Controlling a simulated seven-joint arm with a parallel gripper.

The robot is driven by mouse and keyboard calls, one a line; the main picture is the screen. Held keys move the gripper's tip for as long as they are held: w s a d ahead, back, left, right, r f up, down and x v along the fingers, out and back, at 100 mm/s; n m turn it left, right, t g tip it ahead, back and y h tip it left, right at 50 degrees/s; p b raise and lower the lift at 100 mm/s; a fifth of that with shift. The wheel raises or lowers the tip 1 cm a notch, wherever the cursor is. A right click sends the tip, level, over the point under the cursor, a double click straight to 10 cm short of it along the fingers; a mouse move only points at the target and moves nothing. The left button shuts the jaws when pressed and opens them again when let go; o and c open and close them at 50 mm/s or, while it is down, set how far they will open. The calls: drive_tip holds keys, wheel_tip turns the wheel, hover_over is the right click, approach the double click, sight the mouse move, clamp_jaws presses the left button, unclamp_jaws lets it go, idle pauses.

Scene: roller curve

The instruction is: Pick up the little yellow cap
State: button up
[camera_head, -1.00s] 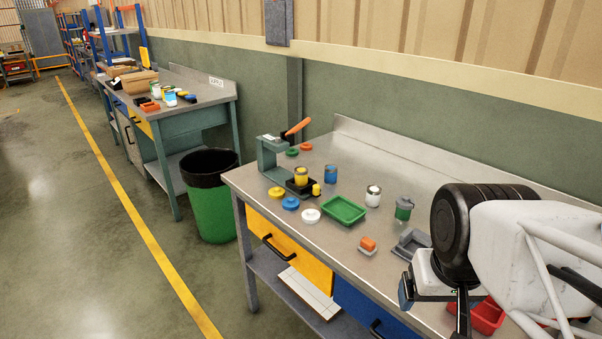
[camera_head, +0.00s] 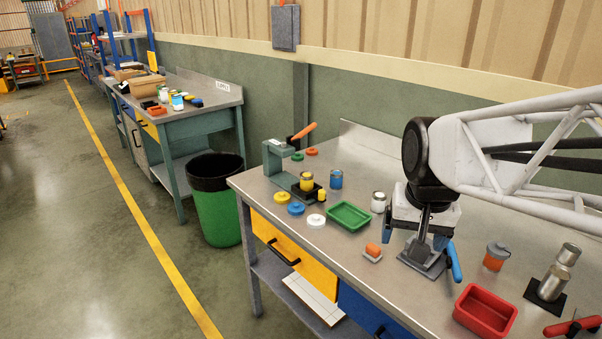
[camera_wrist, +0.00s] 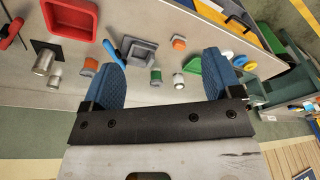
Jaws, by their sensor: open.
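A round yellow lid (camera_head: 282,198) lies flat on the steel bench in the head view, left of a blue lid (camera_head: 296,208) and a white lid (camera_head: 316,221). A smaller yellow piece (camera_head: 322,195) stands right of the yellow can (camera_head: 306,181) at the green press; I cannot tell which of the two yellow things is the cap. My gripper (camera_head: 416,240) is open and empty above the bench, well to the right of both. Its two blue fingers (camera_wrist: 161,78) are spread wide in the wrist view, with nothing between them.
The green press (camera_head: 276,165) has a raised orange handle. A red bin (camera_head: 485,311) is at the front right.

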drive_tip(key=w+a+r+m, duration=0.1)
drive_tip(key=w+a, duration=0.2)
drive_tip(key=w, duration=0.5)
drive_tip(key=w+a+m, duration=0.1)
drive_tip(key=w+a, duration=0.1)
drive_tip(key=w, duration=0.5)
drive_tip(key=m+g, duration=0.2)
drive_tip(key=m, duration=0.3)
hover_over(282, 196)
drive_tip(key=f, duration=1.2)
drive_tip(key=w+f, duration=0.1)
drive_tip(key=f, duration=0.4)
drive_tip(key=shift+d+f, duration=0.1)
drive_tip(key=shift+f, duration=0.3)
drive_tip(key=shift+w+a+f, duration=0.15)
drive_tip(key=shift+a+f, duration=0.05)
drive_tip(key=shift+f, duration=0.05)
drive_tip(key=shift+f, duration=1.3)
